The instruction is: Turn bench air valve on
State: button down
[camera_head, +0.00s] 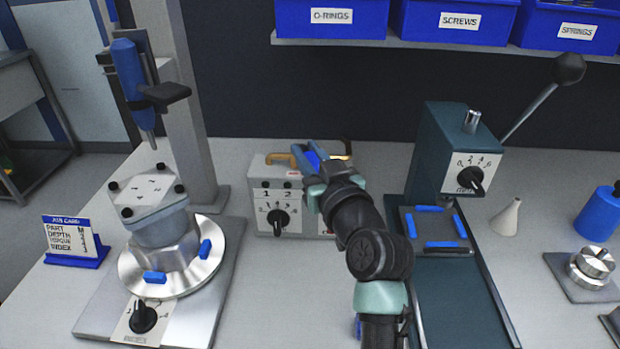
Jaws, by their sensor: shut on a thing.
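My gripper (312,158), with blue fingers, is at the top of a grey control box in the middle of the bench. It is shut on a part that its fingers and my arm mostly hide, seemingly the handle of the bench air valve. A brass-coloured piece (341,157) and a dark bar show just right of the fingers. I cannot tell clearly which way the valve handle is turned.
The grey control box (259,196) has a black knob and an orange handle. A fixture with a round plate (135,262) stands left. A green press (437,150) with a long lever stands right. Blue bins (332,27) sit on the shelf above. Bare bench lies in front of the box.

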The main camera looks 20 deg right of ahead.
jog(key=n+y+b, duration=0.1)
jog(key=b, duration=0.1)
jog(key=y+b, duration=0.1)
jog(key=b, duration=0.1)
jog(key=d+n+y+b, duration=0.1)
jog(key=y+b, duration=0.1)
jog(key=shift+f+n+g, duration=0.3)
jog(key=shift+f, duration=0.1)
jog(key=n+y+b, duration=0.1)
jog(key=n+g+y+b, duration=0.1)
jog(key=y, duration=0.1)
jog(key=n+y+b, duration=0.1)
jog(key=shift+w+d+r+g+b, duration=0.2)
jog(key=shift+d+r+g+b, duration=0.05)
jog(key=shift+r+g+b, duration=0.1)
jog(key=shift+y, duration=0.3)
jog(key=c, duration=0.7)
grip_release()
jog(key=shift+c, duration=0.2)
jog(key=v, duration=1.2)
jog(key=shift+s+d+p, duration=0.15)
jog(key=shift+s+p, duration=0.2)
jog(key=shift+s, duration=0.05)
